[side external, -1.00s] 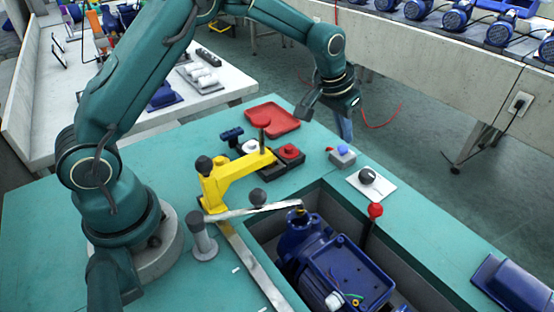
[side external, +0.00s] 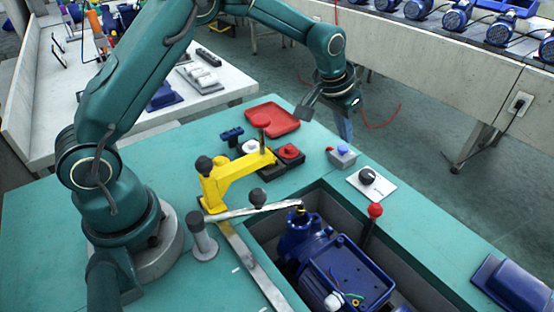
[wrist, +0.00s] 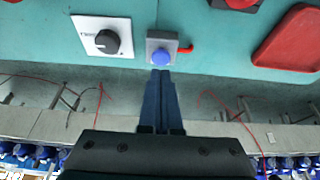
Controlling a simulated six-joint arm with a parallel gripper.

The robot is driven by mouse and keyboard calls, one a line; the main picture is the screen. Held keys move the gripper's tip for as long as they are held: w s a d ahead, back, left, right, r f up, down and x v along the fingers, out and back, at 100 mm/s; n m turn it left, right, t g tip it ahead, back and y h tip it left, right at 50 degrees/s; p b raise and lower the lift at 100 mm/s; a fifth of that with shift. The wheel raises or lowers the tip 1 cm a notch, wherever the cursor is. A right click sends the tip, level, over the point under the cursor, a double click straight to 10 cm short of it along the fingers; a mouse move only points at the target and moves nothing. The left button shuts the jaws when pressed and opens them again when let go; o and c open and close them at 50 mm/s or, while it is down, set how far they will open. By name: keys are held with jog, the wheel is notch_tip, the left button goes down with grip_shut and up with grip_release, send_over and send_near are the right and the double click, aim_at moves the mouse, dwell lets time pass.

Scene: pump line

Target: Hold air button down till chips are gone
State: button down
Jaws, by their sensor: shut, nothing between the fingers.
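The blue button (side external: 342,149) sits on top of a small grey box (side external: 342,160) near the bench's far edge. It also shows in the wrist view (wrist: 160,56), with a red nozzle-like piece (wrist: 186,49) on the box's side. My gripper (side external: 347,138) points down with its blue fingers together and empty. In the wrist view the fingertips (wrist: 160,73) end close to the button, which is uncovered. The button does not look pressed; I cannot tell the exact gap. I cannot make out chips clearly in either view.
A black knob on a white plate (side external: 385,190) stands beside the button box. A red tray (side external: 283,122), a yellow clamp arm (side external: 232,178) and a red-knobbed lever (side external: 375,211) are nearby. A blue pump (side external: 345,268) sits in the bench's recess.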

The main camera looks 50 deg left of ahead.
jog(key=shift+w, duration=0.2)
jog(key=shift+f, duration=0.15)
jog(key=shift+f, duration=1)
dwell(1.1)
jog(key=shift+r, duration=3.15)
